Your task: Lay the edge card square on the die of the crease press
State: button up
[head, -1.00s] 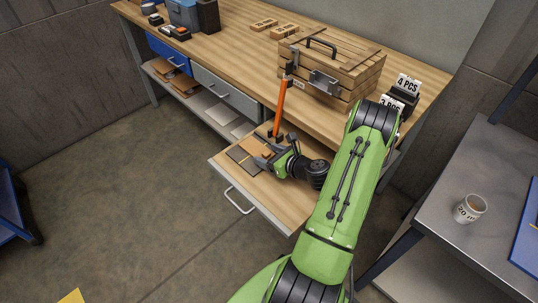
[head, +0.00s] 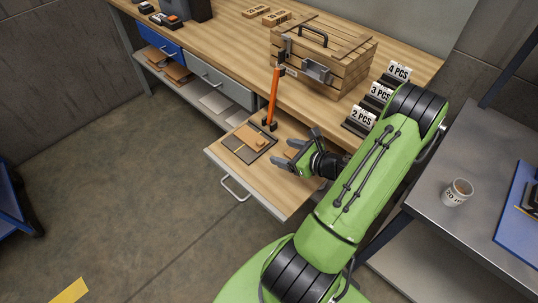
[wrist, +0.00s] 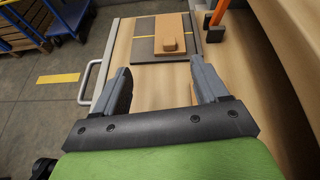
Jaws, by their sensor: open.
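In the head view the card (head: 251,136) and die (head: 235,146) sit on the pulled-out wooden board, with the press's orange lever (head: 273,95) upright behind. My gripper (head: 297,150) is open and empty, right of the die and apart from the card. Its spread fingers (wrist: 160,68) point toward the die.
The pull-out board (head: 270,193) has a metal handle (head: 234,190) in front. A wooden crate (head: 325,60) and signed black holders (head: 360,122) stand on the bench behind. A grey table (head: 430,215) with a mug (head: 457,192) is at right.

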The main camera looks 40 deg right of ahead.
jog(key=w+a+r+n+g+y, duration=0.2)
jog(key=a+r+n+g, duration=0.2)
jog(key=a+n, duration=0.45)
jog(key=w+a+r+n+g+y, duration=0.1)
jog(key=w+a+r+n+g, duration=0.2)
jog(key=a+n, duration=0.6)
jog(key=s+a+r+n+h, duration=0.2)
jog(key=s+a+r+n, duration=0.2)
jog(key=s+r+n, duration=0.2)
jog(key=s+a+r+n+h, duration=0.2)
jog(key=s+a+r+n, duration=0.2)
jog(key=s+r+n, duration=0.3)
jog(key=s+n, duration=0.1)
jog(key=n, duration=0.3)
jog(key=shift+s+r+g, duration=0.3)
